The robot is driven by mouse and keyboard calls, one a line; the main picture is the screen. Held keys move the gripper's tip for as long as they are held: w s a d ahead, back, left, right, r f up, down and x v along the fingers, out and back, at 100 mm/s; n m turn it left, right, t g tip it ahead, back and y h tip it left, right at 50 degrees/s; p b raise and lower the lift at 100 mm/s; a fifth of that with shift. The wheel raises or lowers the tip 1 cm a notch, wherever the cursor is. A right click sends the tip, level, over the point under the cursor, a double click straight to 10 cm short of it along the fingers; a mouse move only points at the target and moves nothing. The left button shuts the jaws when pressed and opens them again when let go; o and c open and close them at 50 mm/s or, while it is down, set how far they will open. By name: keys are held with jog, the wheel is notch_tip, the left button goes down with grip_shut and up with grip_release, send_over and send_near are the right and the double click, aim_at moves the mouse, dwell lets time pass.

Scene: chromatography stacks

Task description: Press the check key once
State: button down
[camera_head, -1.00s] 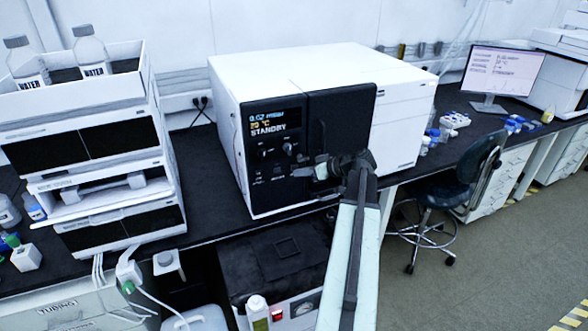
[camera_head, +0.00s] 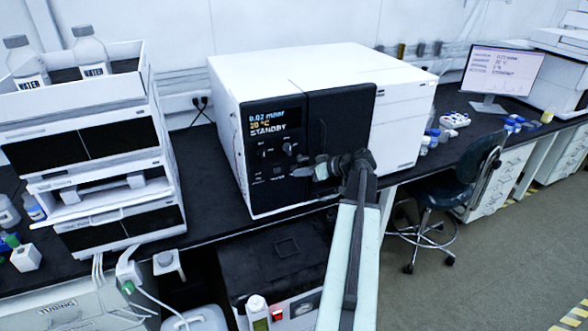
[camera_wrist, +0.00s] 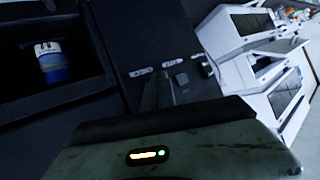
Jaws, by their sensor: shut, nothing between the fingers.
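The white instrument (camera_head: 290,68) has a black front panel with a lit display (camera_head: 268,121) reading about 0.02 mbar, 20 °C and STANDBY. Below the display are two knobs (camera_head: 287,148) and a row of small keys. A dark square key (camera_head: 277,170) is in this row; it also shows in the wrist view (camera_wrist: 182,80). Its marking is too small to read, so I cannot tell which key is the check key. My gripper (camera_head: 302,171) is shut and empty, close to the panel right of the keys. Contact is not clear. Its fingers (camera_wrist: 155,92) point at the panel in the wrist view.
A stacked module tower (camera_head: 95,150) with water bottles stands at left. The dark door (camera_head: 341,120) is right of the panel. A black-topped unit (camera_head: 275,262) sits under the bench (camera_head: 215,225). A stool (camera_head: 447,190) and a monitor (camera_head: 502,72) are at right.

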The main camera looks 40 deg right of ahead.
dwell(0.3)
jog(key=shift+w+d, duration=0.15)
jog(key=shift+w, duration=0.2)
jog(key=shift+w+d, duration=0.15)
jog(key=shift+w, duration=0.2)
dwell(0.5)
dwell(0.3)
jog(key=shift+s+a, duration=0.3)
jog(key=shift+s, duration=0.45)
jog(key=shift+s, duration=0.1)
jog(key=s, duration=0.1)
jog(key=s+a, duration=0.1)
jog(key=s, duration=0.1)
jog(key=s+a, duration=0.1)
jog(key=shift+s, duration=0.2)
dwell(0.6)
